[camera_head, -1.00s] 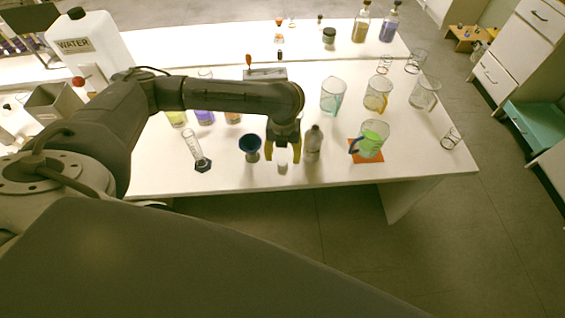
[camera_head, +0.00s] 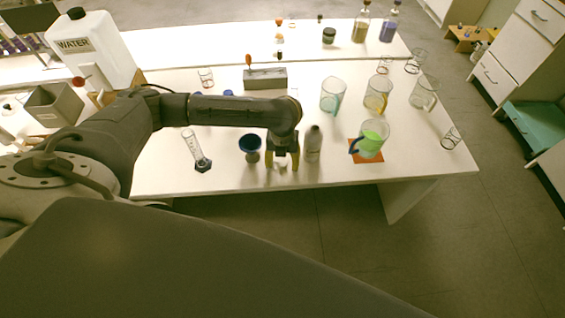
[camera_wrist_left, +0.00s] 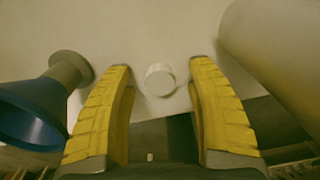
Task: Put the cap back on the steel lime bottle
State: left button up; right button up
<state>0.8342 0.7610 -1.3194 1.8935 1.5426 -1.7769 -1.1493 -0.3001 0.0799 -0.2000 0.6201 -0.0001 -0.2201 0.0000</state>
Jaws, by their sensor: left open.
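The steel bottle (camera_head: 313,143) stands upright near the table's front edge. Its top looks narrow and dark in the head view. In the left wrist view only part of its body (camera_wrist_left: 285,42) shows at the upper right. A small white cap (camera_wrist_left: 160,79) sits on the table near the front edge. It also shows in the head view (camera_head: 281,168), partly covered by the fingers. My left gripper (camera_head: 282,162) is open, pointing down, with its yellow fingers on either side of the cap; they look apart from it in the wrist view (camera_wrist_left: 160,68). My right gripper is not in view.
A blue funnel-shaped cup (camera_head: 250,144) stands close to the left of my gripper. A glass cylinder (camera_head: 195,149) is farther left. A beaker with green contents (camera_head: 371,138) stands on an orange mat (camera_head: 367,171) right of the bottle. The table's front edge is very near.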

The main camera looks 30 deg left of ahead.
aim_at(282, 162)
pick_arm(q)
jog(key=shift+c, duration=0.5)
jog(key=c, duration=0.9)
jog(key=shift+r, duration=0.15)
notch_tip(282, 162, up, 20)
jog(key=shift+f, duration=0.15)
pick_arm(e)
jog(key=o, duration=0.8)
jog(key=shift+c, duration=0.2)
